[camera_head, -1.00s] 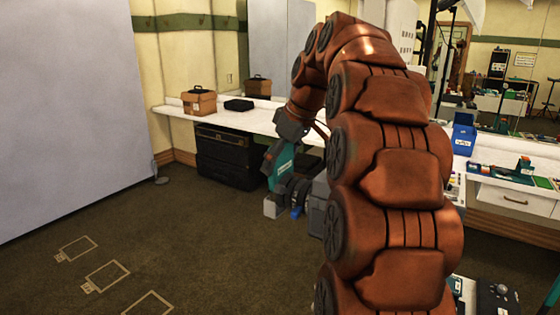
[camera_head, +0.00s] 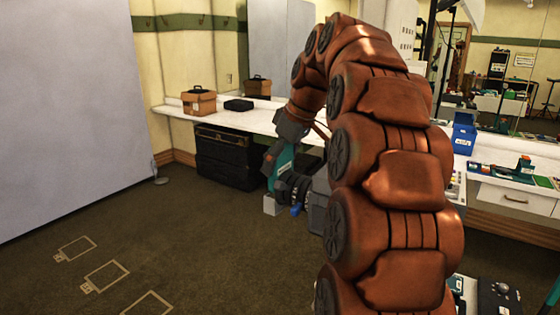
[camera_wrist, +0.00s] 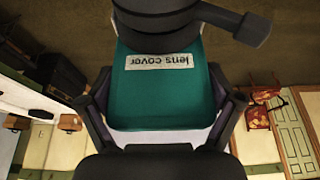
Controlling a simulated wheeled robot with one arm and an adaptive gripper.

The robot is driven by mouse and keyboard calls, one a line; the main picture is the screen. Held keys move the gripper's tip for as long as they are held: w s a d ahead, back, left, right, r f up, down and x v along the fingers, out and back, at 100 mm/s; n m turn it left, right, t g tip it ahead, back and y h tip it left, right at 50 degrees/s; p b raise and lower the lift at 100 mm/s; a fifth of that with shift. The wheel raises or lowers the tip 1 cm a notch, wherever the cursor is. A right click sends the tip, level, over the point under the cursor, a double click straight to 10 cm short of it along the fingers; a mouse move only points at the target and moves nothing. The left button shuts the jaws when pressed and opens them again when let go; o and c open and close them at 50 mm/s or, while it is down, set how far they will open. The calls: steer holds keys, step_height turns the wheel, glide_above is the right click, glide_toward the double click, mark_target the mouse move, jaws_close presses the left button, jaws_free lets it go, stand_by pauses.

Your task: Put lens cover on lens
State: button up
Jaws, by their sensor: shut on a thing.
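The lens cover (camera_wrist: 165,100) is a teal block with an upside-down white "lens cover" label in the wrist view. My gripper (camera_wrist: 160,85) is shut on it, with a dark finger at each side. In the head view the teal lens cover (camera_head: 284,164) hangs at the end of my arm, below the dark wrist. A dark ribbed round part (camera_head: 294,188), apparently the lens, is close beside its lower end; I cannot tell whether they touch. A black round part with a side knob (camera_wrist: 190,14) covers the cover's far end in the wrist view. My arm hides much of this area.
A grey body (camera_head: 319,205) and a small light-grey block (camera_head: 271,205) are near the cover. Behind are a white counter (camera_head: 262,122) with a brown case (camera_head: 199,102), and black cases (camera_head: 228,158) beneath. The left floor is open.

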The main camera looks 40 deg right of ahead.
mark_target(280, 173)
steer(key=shift+f+b, duration=0.45)
steer(key=shift+f, duration=0.2)
steer(key=shift+f, duration=0.2)
steer(key=shift+f+b, duration=0.7)
steer(key=o, duration=1)
steer(key=shift+c, duration=0.2)
steer(key=shift+r, duration=0.1)
steer(key=shift+r+p, duration=1.7)
steer(key=shift+r, duration=1.75)
